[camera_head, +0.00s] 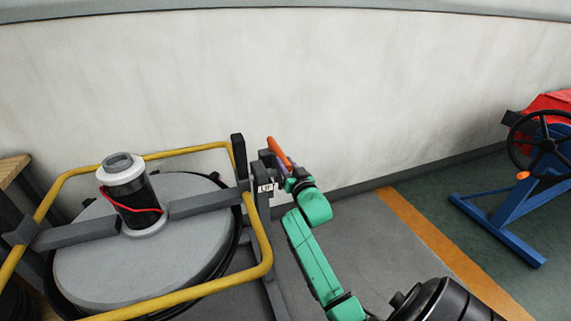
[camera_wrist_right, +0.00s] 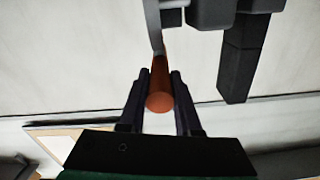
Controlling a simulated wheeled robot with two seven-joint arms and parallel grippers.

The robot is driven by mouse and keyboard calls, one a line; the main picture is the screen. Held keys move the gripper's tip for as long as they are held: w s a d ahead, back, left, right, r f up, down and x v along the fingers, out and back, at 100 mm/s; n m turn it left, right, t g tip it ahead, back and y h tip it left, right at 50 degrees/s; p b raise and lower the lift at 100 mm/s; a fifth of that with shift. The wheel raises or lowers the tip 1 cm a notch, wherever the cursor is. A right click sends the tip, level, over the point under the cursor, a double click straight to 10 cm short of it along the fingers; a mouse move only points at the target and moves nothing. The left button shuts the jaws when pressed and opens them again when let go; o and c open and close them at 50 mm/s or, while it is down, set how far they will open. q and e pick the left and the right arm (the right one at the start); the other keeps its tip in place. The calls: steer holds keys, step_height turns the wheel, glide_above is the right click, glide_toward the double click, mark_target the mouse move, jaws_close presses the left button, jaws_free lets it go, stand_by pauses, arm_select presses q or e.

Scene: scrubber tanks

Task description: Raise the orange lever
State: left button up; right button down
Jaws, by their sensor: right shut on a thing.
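The orange lever (camera_head: 279,152) juts up and to the left from a dark bracket beside the tank frame in the head view. In the right wrist view the lever (camera_wrist_right: 160,92) points toward the camera, its round end between the two dark fingers. My right gripper (camera_head: 291,171) is at the lever, and its fingers in the right wrist view (camera_wrist_right: 160,98) are shut on it. Part of the lever is hidden by the gripper in the head view. My left gripper is not in view.
A round grey tank lid (camera_head: 140,255) with a black and white cylinder (camera_head: 130,195) stands at left inside a yellow rail (camera_head: 190,150). A blue stand with a black handwheel (camera_head: 541,145) is at far right. The pale wall (camera_head: 330,90) rises behind; grey floor is clear right of the arm.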

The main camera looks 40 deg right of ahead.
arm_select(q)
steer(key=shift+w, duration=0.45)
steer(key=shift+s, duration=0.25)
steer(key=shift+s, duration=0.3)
arm_select(e)
steer(key=shift+f, duration=0.1)
